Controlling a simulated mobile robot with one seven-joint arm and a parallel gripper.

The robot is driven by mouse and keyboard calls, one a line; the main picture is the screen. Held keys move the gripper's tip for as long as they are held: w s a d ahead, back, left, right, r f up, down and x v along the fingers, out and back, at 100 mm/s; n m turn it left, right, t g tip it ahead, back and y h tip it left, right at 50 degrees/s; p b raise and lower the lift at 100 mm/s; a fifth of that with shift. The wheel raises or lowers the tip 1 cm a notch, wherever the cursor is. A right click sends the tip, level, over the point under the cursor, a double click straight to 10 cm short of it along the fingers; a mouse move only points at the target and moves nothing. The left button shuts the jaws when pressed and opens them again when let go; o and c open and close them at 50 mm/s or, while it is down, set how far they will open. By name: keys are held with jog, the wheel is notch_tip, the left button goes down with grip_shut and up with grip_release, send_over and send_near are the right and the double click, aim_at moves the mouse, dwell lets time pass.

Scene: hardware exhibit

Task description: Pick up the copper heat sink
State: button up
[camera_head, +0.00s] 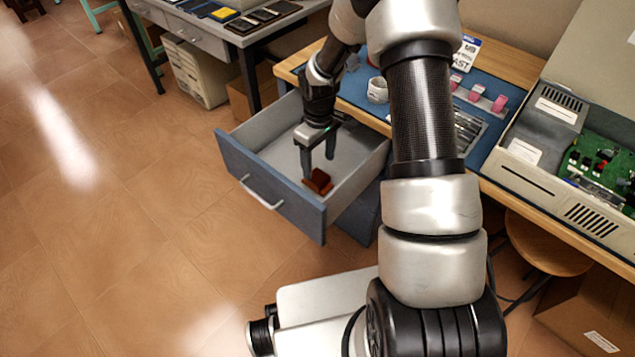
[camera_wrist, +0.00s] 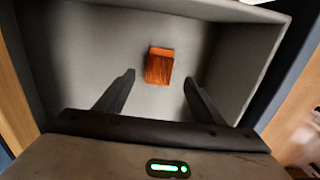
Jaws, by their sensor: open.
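The copper heat sink (camera_head: 319,182) is a small reddish-orange finned block on the grey floor of an open drawer (camera_head: 352,150). In the wrist view the heat sink (camera_wrist: 159,66) lies beyond the fingertips, roughly centred between them. My gripper (camera_head: 318,170) points down into the drawer, with its fingers apart and nothing between them. In the wrist view my gripper (camera_wrist: 158,78) has one finger on each side of the heat sink's line. I cannot tell exactly how far the fingertips are above the drawer floor.
The drawer's blue front (camera_head: 270,190) and grey walls surround the heat sink. A workbench (camera_head: 498,185) above holds a white cup-like item (camera_head: 377,90), pink items (camera_head: 487,97) and an opened metal case with a green circuit board (camera_head: 600,165). The floor at left is clear.

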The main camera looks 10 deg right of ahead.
aim_at(318, 176)
jog(key=shift+w+a+f+b, duration=0.15)
jog(key=shift+f+b, duration=0.25)
jog(key=shift+f, duration=1.1)
jog(key=shift+w+d+f+b, duration=0.1)
jog(key=shift+f+b, duration=0.25)
jog(key=shift+f, duration=1.1)
jog(key=shift+r, duration=0.1)
jog(key=c, duration=0.9)
